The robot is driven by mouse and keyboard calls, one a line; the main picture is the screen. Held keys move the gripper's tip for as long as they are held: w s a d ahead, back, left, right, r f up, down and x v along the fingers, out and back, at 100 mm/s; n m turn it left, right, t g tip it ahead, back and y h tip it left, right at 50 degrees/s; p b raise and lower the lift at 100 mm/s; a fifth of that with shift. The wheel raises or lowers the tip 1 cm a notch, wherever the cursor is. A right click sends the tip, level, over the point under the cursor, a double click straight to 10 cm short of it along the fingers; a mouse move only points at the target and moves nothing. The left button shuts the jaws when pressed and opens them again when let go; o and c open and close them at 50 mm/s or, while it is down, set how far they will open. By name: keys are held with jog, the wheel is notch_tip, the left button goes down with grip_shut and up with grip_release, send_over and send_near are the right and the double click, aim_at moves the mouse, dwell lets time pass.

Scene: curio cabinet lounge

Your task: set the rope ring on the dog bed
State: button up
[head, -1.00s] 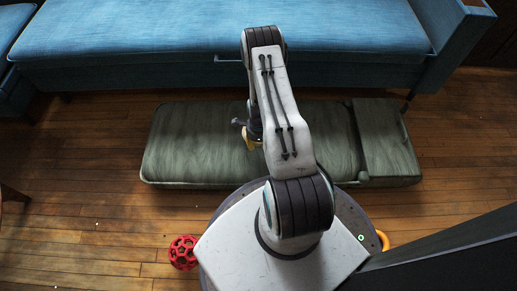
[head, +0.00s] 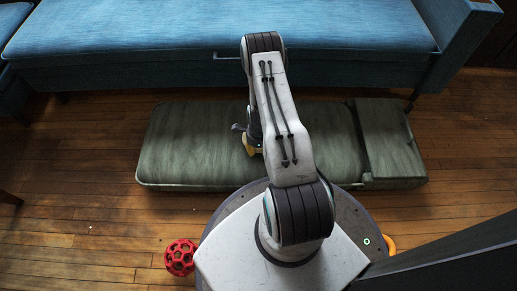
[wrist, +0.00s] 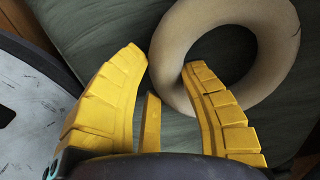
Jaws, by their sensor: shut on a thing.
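The dog bed (head: 190,150) is a long, flat green cushion on the floor in the head view, with a raised pad at its right end. My gripper (head: 249,145) is over the bed's middle, partly hidden behind my arm. In the wrist view, my gripper's yellow fingers (wrist: 168,62) are shut on the rim of the beige rope ring (wrist: 275,50). The right finger reaches into the ring's hole and the left finger is outside it. Green fabric (wrist: 100,22) lies behind the ring; I cannot tell whether they touch. The ring is hidden in the head view.
A blue sofa (head: 220,40) stands along the back, behind the bed. A red openwork ball (head: 180,257) lies on the floor at front left. An orange curved thing (head: 389,244) shows partly beside my base at right. The wooden floor left of the bed is mostly clear.

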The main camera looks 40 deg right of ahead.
jog(key=o, duration=1.2)
jog(key=shift+r, duration=0.1)
